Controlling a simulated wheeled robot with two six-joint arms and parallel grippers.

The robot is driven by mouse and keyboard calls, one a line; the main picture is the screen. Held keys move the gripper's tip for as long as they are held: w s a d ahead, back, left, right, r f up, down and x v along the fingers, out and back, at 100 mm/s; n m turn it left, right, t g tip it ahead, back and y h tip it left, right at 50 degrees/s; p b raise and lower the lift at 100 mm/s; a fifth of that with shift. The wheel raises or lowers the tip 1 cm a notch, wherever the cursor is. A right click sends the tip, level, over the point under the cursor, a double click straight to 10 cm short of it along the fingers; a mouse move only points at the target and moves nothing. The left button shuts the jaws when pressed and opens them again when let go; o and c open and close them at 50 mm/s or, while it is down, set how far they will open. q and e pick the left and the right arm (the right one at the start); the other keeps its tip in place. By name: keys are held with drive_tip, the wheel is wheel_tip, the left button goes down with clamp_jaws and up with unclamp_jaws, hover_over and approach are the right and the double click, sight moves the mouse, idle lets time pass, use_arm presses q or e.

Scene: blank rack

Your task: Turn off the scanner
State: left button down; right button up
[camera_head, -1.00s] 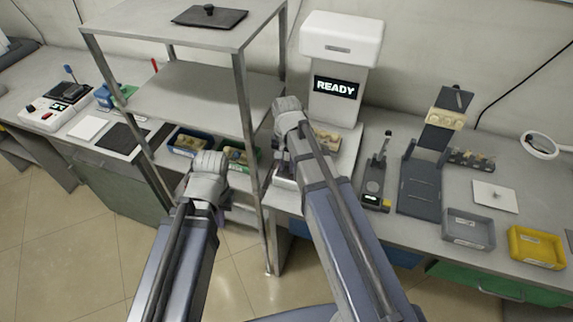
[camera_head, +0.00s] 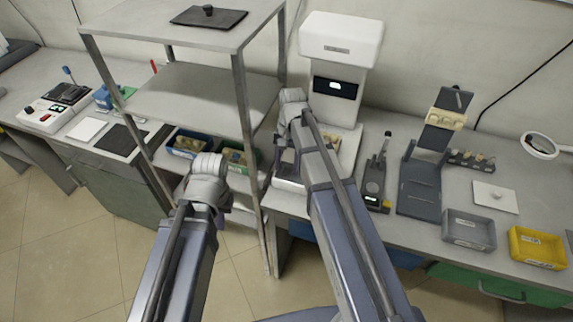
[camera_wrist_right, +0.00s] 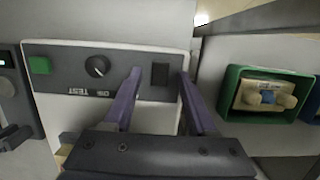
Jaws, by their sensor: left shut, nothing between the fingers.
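The scanner (camera_head: 338,45) is a tall white machine behind the shelf's right post. Its dark display (camera_head: 335,87) shows only a small pale mark, too small to read. In the right wrist view its grey control panel (camera_wrist_right: 75,88) has a green button (camera_wrist_right: 39,65), a round black knob (camera_wrist_right: 97,66) and a black rocker switch (camera_wrist_right: 160,75). My right gripper (camera_wrist_right: 158,84) is open, its purple fingers apart on either side of the rocker switch; contact cannot be told. My left gripper (camera_head: 215,208) is shut and empty in front of the shelf, its fingertips mostly hidden.
A metal shelf (camera_head: 190,92) stands left of the scanner, its post close to my right arm. A green bin (camera_wrist_right: 228,110) lies beside the panel. A dark stand (camera_head: 420,185), grey tray (camera_head: 468,232) and yellow tray (camera_head: 537,250) occupy the bench at right.

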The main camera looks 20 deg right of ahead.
sight(288, 168)
drive_tip(key=shift+r, duration=0.15)
wheel_tip(288, 168, up, 7)
drive_tip(key=w+p, duration=0.1)
drive_tip(key=p, duration=0.6)
drive_tip(key=shift+w+d+r+p, duration=0.15)
drive_tip(key=shift+d+p, duration=0.15)
drive_tip(key=shift+d, duration=0.15)
drive_tip(key=s+n+t+h, duration=0.1)
drive_tip(key=s+n+t, duration=0.1)
drive_tip(key=s+n, duration=0.6)
drive_tip(key=s+a+n+h, duration=0.1)
drive_tip(key=s+a+n, duration=0.1)
drive_tip(key=s+a, duration=0.5)
drive_tip(key=a, duration=0.4)
drive_tip(key=shift+s+a+n, duration=0.25)
drive_tip(key=shift+s+n, duration=0.05)
drive_tip(key=shift+s, duration=0.1)
idle(0.4)
